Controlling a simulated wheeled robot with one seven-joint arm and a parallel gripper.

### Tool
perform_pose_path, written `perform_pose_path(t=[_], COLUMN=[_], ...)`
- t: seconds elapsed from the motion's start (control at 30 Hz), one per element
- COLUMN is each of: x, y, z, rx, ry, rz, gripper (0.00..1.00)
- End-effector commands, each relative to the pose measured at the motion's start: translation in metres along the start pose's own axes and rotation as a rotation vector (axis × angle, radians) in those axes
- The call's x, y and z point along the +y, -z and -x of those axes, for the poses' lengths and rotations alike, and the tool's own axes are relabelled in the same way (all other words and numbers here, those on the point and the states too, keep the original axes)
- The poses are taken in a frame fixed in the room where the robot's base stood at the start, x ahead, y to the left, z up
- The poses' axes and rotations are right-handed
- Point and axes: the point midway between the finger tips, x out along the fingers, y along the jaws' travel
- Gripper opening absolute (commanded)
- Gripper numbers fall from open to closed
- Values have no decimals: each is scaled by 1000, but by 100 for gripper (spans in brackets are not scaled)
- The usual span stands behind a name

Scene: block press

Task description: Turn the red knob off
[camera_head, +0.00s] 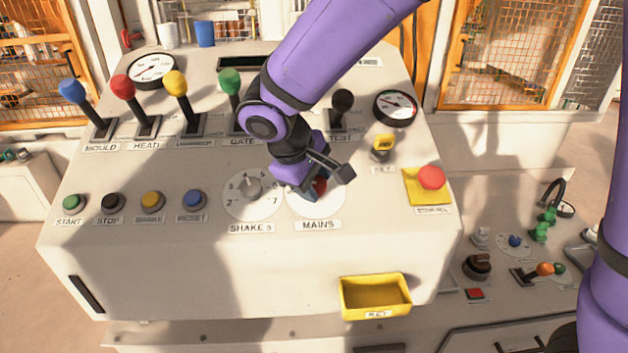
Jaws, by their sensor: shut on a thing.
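The red knob (320,186) sits on a white round dial plate (322,209) labelled MAINS, on the sloped panel right of centre. My gripper (321,184) is over this dial, with its fingers around the knob and shut on it. Only a small red part shows between the fingers. The knob's pointer and the upper part of its dial are hidden by my gripper, so I cannot tell which way it is turned.
Close on the left is the grey SHAKE knob (251,187). A red mushroom button (431,178) and yellow key (384,144) are to the right. Several levers stand behind, including a black TEST lever (342,104). A yellow tray (375,295) hangs on the front.

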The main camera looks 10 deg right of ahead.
Motion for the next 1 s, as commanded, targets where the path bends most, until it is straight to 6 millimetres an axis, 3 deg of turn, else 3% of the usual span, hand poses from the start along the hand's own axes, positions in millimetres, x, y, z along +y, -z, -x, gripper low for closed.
perform_pose_path(t=[0.8,0.83,0.9,1.0], x=[0,0,0,0], y=[0,0,0,0], z=[0,0,0,0], rx=[12,12,12,12], ry=[-43,-43,-43,-42], rz=[104,104,104,104], gripper=[20,51,67,69])
